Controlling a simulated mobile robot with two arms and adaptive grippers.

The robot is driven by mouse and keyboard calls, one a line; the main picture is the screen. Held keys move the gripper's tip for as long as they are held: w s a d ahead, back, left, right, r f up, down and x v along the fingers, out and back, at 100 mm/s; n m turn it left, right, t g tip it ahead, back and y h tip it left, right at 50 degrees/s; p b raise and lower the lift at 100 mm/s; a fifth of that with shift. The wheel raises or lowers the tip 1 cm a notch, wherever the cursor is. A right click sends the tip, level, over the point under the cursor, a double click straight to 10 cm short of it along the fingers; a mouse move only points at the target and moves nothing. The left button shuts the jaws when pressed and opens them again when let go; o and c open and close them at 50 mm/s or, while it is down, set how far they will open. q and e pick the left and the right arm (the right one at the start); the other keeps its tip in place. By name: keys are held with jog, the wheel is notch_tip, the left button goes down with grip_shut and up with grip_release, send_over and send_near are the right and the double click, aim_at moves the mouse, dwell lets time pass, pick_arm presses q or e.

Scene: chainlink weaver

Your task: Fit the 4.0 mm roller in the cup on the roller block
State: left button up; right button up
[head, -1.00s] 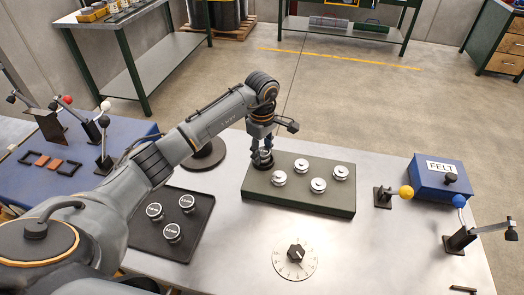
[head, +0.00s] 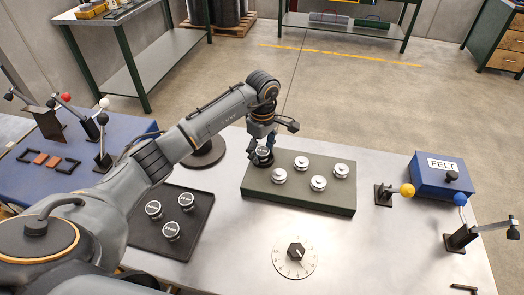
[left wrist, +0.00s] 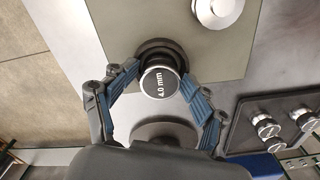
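The 4.0 mm roller (head: 263,152), dark with a white label on top, is upright at the dark cup (left wrist: 155,47) at the left end of the green roller block (head: 300,195). In the left wrist view the roller (left wrist: 160,83) overlaps the cup's ring; I cannot tell how deep it sits. My left gripper (head: 261,149) is open above the cup. Its blue-padded fingers (left wrist: 161,76) are spread on both sides of the roller, with narrow gaps. My right gripper is not in view.
A black tray (head: 148,238) with three labelled rollers (head: 186,201) lies to the left. A dial (head: 295,252) is in front. A yellow-knobbed lever (head: 406,190) and blue FELT box (head: 435,184) stand right. The table between is clear.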

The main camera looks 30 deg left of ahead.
pick_arm(q)
notch_tip(320, 180, up, 12)
dwell(0.5)
dwell(0.3)
